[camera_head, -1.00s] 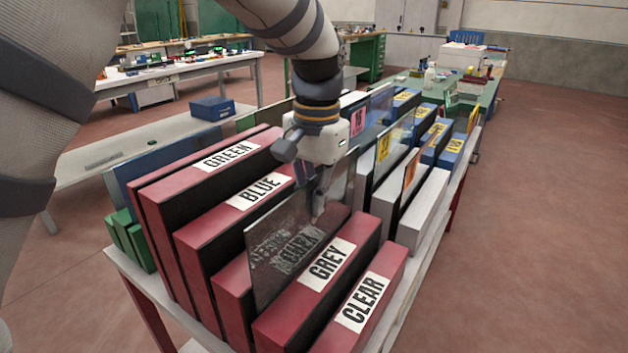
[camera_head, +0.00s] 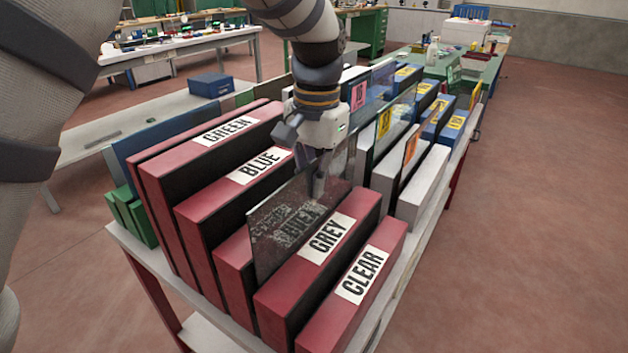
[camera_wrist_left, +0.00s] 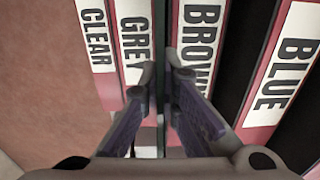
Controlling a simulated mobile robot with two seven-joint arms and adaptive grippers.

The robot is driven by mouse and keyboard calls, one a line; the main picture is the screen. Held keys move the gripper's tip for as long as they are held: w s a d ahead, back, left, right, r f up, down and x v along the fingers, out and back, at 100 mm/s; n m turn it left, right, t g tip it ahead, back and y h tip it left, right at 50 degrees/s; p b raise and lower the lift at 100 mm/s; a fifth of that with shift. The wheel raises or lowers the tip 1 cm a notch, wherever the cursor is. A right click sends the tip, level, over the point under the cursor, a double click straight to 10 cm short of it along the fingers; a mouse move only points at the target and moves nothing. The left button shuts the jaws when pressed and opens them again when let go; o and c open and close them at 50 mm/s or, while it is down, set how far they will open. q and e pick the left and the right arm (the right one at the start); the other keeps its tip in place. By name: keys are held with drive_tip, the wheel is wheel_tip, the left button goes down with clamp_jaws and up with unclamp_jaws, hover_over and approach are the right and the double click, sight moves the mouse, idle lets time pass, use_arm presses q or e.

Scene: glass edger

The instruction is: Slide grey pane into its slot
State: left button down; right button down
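The grey pane (camera_head: 275,228) is a dark see-through sheet standing upright between the red blocks labelled GREY (camera_head: 317,262) and BROWN (camera_head: 233,262). Its lower part is hidden behind the GREY block. The BROWN label shows dimly through it. My left gripper (camera_head: 318,188) is above the rack, shut on the pane's upper part. In the left wrist view, the fingertips (camera_wrist_left: 162,75) close from both sides on the pane, seen edge-on as a thin line in the gap between the GREY and BROWN blocks. My right gripper is out of view.
The CLEAR block (camera_head: 355,290) stands right of GREY; BLUE (camera_head: 240,190) and GREEN (camera_head: 205,145) blocks stand to the left. White (camera_head: 424,185) and blue (camera_head: 452,140) blocks with other upright panes stand behind. The floor right of the rack is clear.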

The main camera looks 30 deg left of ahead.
use_arm(q)
drive_tip(key=shift+f, duration=0.25)
drive_tip(key=c, duration=1.7)
unclamp_jaws()
drive_tip(key=shift+f, duration=0.1)
drive_tip(key=r, duration=1.2)
drive_tip(key=shift+d, duration=0.2)
